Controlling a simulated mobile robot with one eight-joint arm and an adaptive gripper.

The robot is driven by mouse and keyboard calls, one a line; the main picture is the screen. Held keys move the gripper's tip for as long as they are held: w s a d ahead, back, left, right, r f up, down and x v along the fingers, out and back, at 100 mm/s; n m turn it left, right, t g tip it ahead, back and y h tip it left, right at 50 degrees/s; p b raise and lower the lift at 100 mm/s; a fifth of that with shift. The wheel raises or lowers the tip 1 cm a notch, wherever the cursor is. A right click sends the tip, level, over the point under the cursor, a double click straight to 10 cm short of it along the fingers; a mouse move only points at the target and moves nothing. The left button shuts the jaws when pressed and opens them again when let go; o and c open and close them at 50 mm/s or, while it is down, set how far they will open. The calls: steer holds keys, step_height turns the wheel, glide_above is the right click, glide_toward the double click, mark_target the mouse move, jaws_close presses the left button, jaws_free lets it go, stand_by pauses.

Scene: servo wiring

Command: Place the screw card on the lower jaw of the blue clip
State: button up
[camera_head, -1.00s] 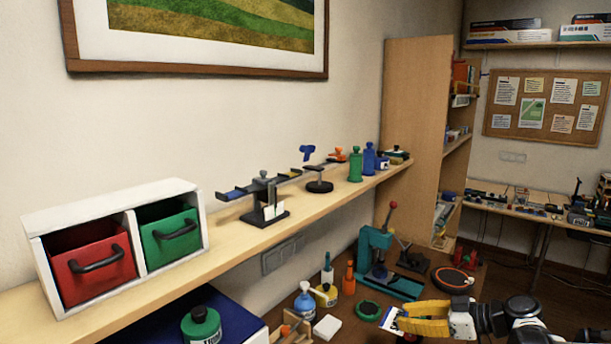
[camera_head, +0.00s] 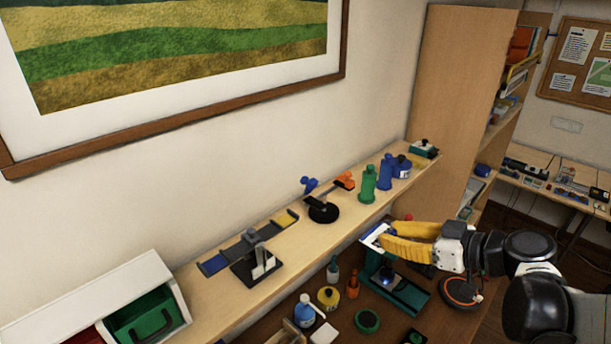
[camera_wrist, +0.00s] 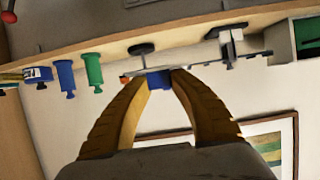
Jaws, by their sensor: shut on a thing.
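The screw card (camera_head: 374,236), white with blue, is held at the fingertips of my yellow gripper (camera_head: 385,240). My gripper is shut on it, in front of the shelf's front edge. In the wrist view the fingertips (camera_wrist: 160,72) come together at a thin, edge-on strip. The blue clip (camera_head: 310,184) sits at the left end of a small stand with a round black base (camera_head: 323,212). It is up and to the left of the card in the head view, apart from it. Its lower jaw is too small to make out. A blue patch (camera_wrist: 159,83) behind the fingertips appears to be this clip.
An orange clip (camera_head: 345,181) is at the stand's right end. Green (camera_head: 369,184) and blue (camera_head: 386,172) bottles stand farther right. A balance-like stand (camera_head: 252,258) is to the left on the shelf (camera_head: 290,240). A green press (camera_head: 405,292) stands below.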

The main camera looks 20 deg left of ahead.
steer(key=shift+r, duration=0.5)
steer(key=shift+w+a+r+p, duration=0.1)
steer(key=shift+w+a+p, duration=0.05)
steer(key=shift+a+p, duration=0.15)
steer(key=w+a+f+p, duration=0.1)
steer(key=w+a, duration=0.3)
steer(key=a, duration=0.3)
steer(key=w+a+f+p, duration=0.1)
steer(key=w+a, duration=0.3)
steer(key=a, duration=0.4)
steer(key=shift+w+p, duration=0.25)
steer(key=shift+p, duration=0.2)
steer(key=o, duration=0.9)
steer(key=shift+r, duration=0.1)
